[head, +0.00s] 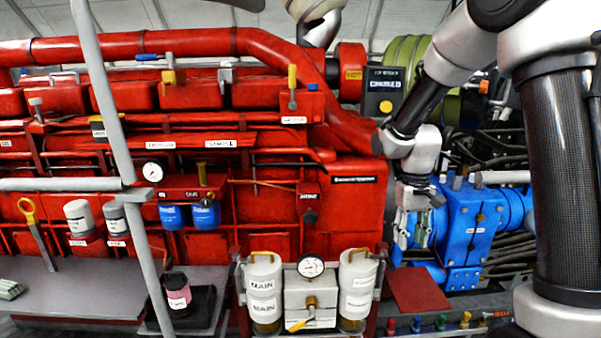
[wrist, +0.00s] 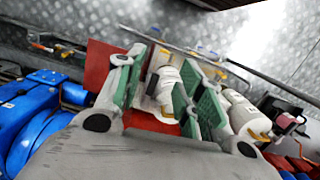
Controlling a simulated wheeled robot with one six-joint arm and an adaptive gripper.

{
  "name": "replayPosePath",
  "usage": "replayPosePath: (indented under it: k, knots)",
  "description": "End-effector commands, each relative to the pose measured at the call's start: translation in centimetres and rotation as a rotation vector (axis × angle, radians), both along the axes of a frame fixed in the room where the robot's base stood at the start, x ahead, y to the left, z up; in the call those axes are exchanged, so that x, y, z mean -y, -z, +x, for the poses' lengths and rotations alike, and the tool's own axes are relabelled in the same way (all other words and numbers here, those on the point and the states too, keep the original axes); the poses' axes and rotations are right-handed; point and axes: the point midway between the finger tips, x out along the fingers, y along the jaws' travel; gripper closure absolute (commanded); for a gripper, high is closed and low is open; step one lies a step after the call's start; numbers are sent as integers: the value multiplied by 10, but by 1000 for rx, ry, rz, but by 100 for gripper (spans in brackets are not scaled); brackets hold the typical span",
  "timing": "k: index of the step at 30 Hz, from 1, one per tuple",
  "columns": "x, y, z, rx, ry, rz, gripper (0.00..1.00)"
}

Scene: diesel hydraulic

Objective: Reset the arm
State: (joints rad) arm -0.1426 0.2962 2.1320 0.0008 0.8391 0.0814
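My arm comes in from the upper right of the head view and bends down in front of the machine. My gripper (head: 415,238) hangs pointing down between the red engine (head: 345,200) and the blue pump housing (head: 468,225). In the wrist view my gripper (wrist: 160,75) has its green-padded fingers apart, with a white canister and a red surface visible in the background between them. I see nothing held. The fingers are small in the head view, and whether they touch anything there cannot be told.
Two white canisters (head: 263,290) (head: 357,288) and a gauge (head: 311,266) stand below left of my gripper. A red plate (head: 418,290) lies beneath it. A grey post (head: 120,150) crosses the left. A bench (head: 70,285) holds a dark bottle (head: 177,292) in a black tray.

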Motion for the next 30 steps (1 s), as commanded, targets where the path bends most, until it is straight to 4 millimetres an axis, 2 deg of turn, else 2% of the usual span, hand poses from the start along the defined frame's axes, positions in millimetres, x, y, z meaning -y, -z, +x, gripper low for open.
replayPosePath:
  k: [1,9,12,16,21,25,30]
  knots:
    - [5,-17,-16,11,-5,2,62]
    - [30,-91,-109,107,-14,18,62]
    - [39,-113,-145,176,-4,22,62]
    - [48,-133,-183,283,15,26,62]
    - [55,-154,-209,420,43,28,62]
    - [57,-167,-214,487,54,27,62]
    - [59,-170,-215,501,62,26,62]
